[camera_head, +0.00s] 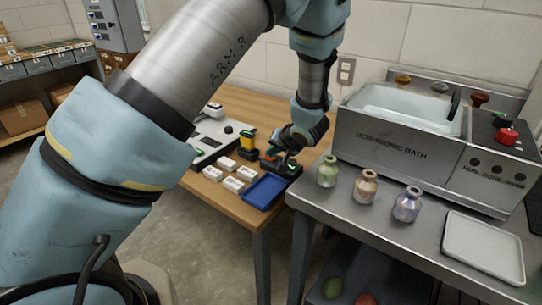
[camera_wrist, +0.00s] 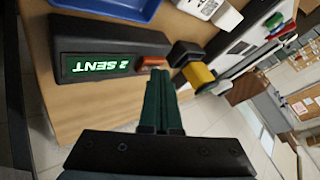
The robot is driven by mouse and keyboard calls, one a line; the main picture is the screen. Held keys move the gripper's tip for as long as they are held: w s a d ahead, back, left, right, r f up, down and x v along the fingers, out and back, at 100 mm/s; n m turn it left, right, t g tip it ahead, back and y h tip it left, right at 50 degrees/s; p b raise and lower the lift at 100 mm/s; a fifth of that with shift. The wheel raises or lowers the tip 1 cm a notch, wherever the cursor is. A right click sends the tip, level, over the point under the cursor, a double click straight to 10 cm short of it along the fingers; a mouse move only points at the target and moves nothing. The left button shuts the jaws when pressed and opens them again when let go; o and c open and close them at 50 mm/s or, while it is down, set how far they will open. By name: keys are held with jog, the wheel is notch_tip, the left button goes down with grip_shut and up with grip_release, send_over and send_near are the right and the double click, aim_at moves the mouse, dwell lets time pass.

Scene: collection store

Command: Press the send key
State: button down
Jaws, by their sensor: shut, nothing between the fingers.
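A black device (camera_wrist: 110,42) with a lit green display (camera_wrist: 95,65) lies on the wooden table; the display reads "2 SENT", upside down in the wrist view. An orange-red key (camera_wrist: 152,61) is at the device's end beside the display. My gripper (camera_wrist: 158,72) is shut and empty, its dark green fingertips at the edge of the key. I cannot tell whether they touch it. In the head view the device (camera_head: 291,170) sits near the table's right edge, with my gripper (camera_head: 287,157) over it; the key is not clear there.
A blue tray (camera_head: 265,191), several small white boxes (camera_head: 234,185) and a yellow-and-black item (camera_head: 248,140) are close by. On the steel bench at right stand small bottles (camera_head: 327,171), a white tray (camera_head: 484,246) and an ultrasonic bath (camera_head: 400,140).

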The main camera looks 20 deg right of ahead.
aim_at(272, 159)
jog(key=shift+r, duration=0.1)
jog(key=shift+r+p, duration=0.8)
jog(key=shift+p, duration=0.6)
notch_tip(272, 159, up, 5)
jog(key=p, duration=0.6)
